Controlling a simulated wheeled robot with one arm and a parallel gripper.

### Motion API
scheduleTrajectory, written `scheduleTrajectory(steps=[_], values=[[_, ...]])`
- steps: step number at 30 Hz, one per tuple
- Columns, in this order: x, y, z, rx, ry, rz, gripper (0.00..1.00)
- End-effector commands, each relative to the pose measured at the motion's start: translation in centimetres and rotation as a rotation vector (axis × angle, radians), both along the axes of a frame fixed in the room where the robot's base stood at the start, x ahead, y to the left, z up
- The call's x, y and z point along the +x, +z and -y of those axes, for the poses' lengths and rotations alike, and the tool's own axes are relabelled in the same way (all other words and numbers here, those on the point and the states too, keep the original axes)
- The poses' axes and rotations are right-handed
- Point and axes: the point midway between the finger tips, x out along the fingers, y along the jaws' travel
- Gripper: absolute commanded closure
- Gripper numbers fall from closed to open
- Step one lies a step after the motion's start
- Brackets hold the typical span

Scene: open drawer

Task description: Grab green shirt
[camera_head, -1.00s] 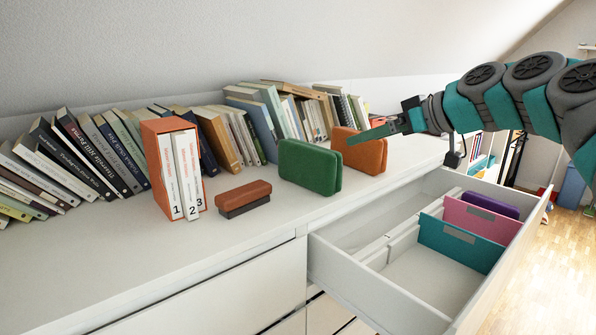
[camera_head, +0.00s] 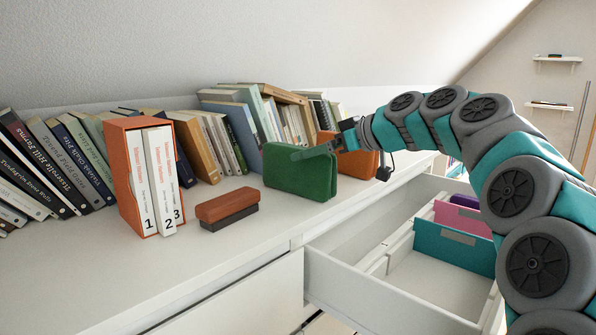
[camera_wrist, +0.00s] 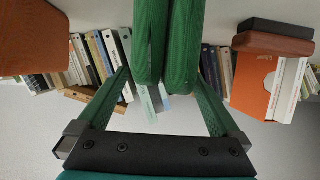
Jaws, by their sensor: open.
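The green shirt (camera_head: 300,172) looks like a folded, upright green block in two layers. It stands on the white cabinet top. My gripper (camera_head: 312,151) is at its upper right edge in the head view. In the wrist view, which is upside down, my gripper (camera_wrist: 160,73) is open, with one green finger on each side of the shirt's two layers (camera_wrist: 182,45). The layers show between the fingers with gaps on both sides. I cannot tell how deep they sit between the fingers.
An orange folded item (camera_head: 360,160) stands just right, partly behind my arm. A brown two-part block (camera_head: 227,205) and an orange binder box (camera_head: 126,180) are to the left. Books line the wall. The open drawer (camera_head: 335,262) holds teal, pink and purple dividers.

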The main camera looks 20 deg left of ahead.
Motion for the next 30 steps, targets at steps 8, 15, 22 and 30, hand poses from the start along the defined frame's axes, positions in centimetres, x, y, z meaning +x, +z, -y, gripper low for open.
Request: scheduleTrajectory(steps=[8, 15, 22, 30], values=[[1.0, -1.4, -3.2, -0.001, 0.0, 0.0, 0.0], [1.1, -1.5, -3.3, 0.0, 0.0, 0.0, 0.02], [1.1, -1.5, -3.3, -0.001, -0.001, 0.0, 0.28], [1.1, -1.5, -3.3, -0.001, 0.0, 0.0, 0.58]])
